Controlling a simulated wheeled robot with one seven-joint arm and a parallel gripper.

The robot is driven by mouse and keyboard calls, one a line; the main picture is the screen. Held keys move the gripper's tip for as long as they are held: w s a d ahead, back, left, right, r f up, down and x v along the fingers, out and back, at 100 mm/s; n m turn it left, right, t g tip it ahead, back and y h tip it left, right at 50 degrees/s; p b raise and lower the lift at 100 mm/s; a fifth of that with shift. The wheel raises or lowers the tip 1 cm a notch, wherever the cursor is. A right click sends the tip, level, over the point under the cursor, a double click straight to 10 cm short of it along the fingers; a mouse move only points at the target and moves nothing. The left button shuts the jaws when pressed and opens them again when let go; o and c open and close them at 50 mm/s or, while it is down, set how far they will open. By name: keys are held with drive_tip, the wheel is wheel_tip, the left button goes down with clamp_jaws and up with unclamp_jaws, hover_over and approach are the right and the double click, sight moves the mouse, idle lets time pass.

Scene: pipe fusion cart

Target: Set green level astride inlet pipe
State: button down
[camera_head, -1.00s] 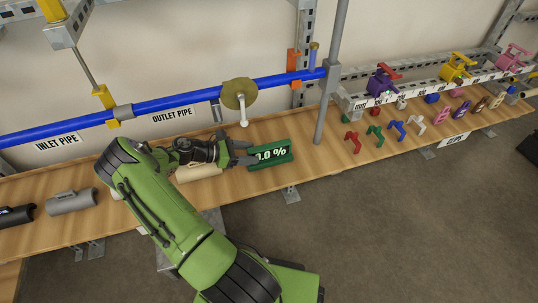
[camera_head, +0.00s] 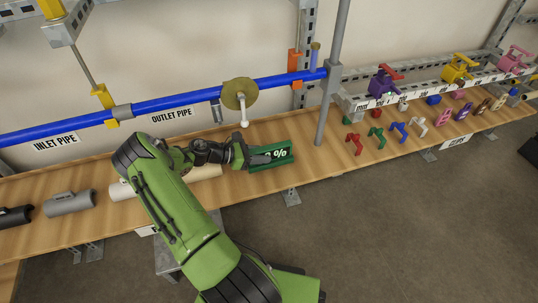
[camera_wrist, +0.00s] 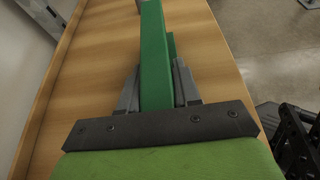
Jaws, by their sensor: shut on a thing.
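The green level (camera_head: 284,152) stands on the wooden bench, its white percent display facing the front. My gripper (camera_head: 262,158) is at its left part and covers some of the display. In the wrist view the green level (camera_wrist: 154,50) runs away from my gripper (camera_wrist: 157,88), with one finger on each side, shut on it. I cannot tell whether the level is clear of the bench. The inlet pipe (camera_head: 60,132) is the left stretch of the blue pipe along the wall, above its INLET PIPE label (camera_head: 55,142).
Grey (camera_head: 70,203) and cream (camera_head: 205,172) cylinders lie on the bench left of the level. A grey upright post (camera_head: 328,110) stands to its right, with several coloured clips beyond. A round brass-coloured disc with a white handle (camera_head: 240,94) hangs on the blue pipe above.

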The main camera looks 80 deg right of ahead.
sight(265, 149)
drive_tip(key=shift+r, duration=0.15)
drive_tip(key=shift+r, duration=0.35)
drive_tip(key=r, duration=0.1)
drive_tip(key=p, duration=0.1)
drive_tip(key=a+r, duration=0.1)
drive_tip(key=shift+w+r, duration=0.35)
drive_tip(key=w+a, duration=0.2)
drive_tip(key=a, duration=0.3)
drive_tip(key=w+a+p, duration=0.1)
drive_tip(key=w+a, duration=0.2)
drive_tip(key=a, duration=0.2)
drive_tip(key=w+a+p, duration=0.1)
drive_tip(key=w+a, duration=0.2)
drive_tip(key=a, duration=0.1)
drive_tip(key=shift+a+f, duration=0.1)
drive_tip(key=shift+a, duration=0.3)
drive_tip(key=shift+w, duration=0.15)
